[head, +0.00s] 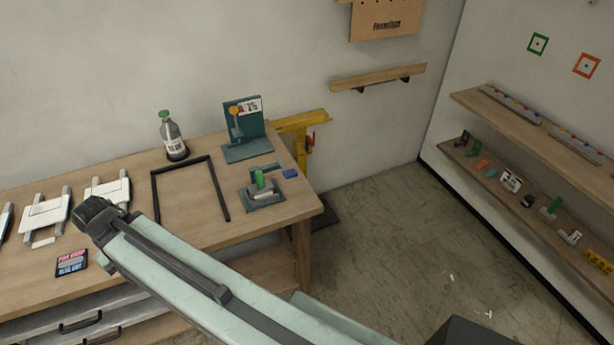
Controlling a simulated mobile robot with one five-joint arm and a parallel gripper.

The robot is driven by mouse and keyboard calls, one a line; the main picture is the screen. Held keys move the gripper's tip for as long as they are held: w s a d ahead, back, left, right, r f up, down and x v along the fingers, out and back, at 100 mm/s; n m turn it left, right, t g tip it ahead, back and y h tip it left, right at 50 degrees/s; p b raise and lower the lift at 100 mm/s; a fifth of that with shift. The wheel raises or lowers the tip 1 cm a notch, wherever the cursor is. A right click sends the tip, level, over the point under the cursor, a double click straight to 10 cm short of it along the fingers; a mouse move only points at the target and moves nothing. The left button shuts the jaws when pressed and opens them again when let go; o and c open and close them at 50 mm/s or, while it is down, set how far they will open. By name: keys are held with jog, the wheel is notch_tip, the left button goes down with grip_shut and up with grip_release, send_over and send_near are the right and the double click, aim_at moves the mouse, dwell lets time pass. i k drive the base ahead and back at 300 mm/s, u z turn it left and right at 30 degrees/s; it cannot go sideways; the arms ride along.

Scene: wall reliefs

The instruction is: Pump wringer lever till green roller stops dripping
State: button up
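A small grey device (262,198) with an upright green part (259,179) stands on the workbench, right of the black frame. A dark teal bar (266,168) runs behind the green part; I cannot tell whether it is the wringer lever. Whether the green part is the roller, and any dripping, is too small to tell. My pale green arm crosses the lower middle from the bottom right and ends in a dark joint left of the black frame. No gripper fingers show. The arm covers part of the bench front.
On the workbench (190,238) are a bottle (173,137), a teal stand with a yellow knob (247,130), a black frame (154,196), a blue block (290,173) and white fixtures (107,190). Shelves (535,130) line the right wall. The floor (385,225) between is mostly clear.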

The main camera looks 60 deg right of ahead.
aim_at(289, 174)
jog(key=z, duration=2.55)
jog(key=k, duration=1.35)
jog(key=u, duration=0.6)
jog(key=i, duration=1.05)
jog(key=z, duration=0.05)
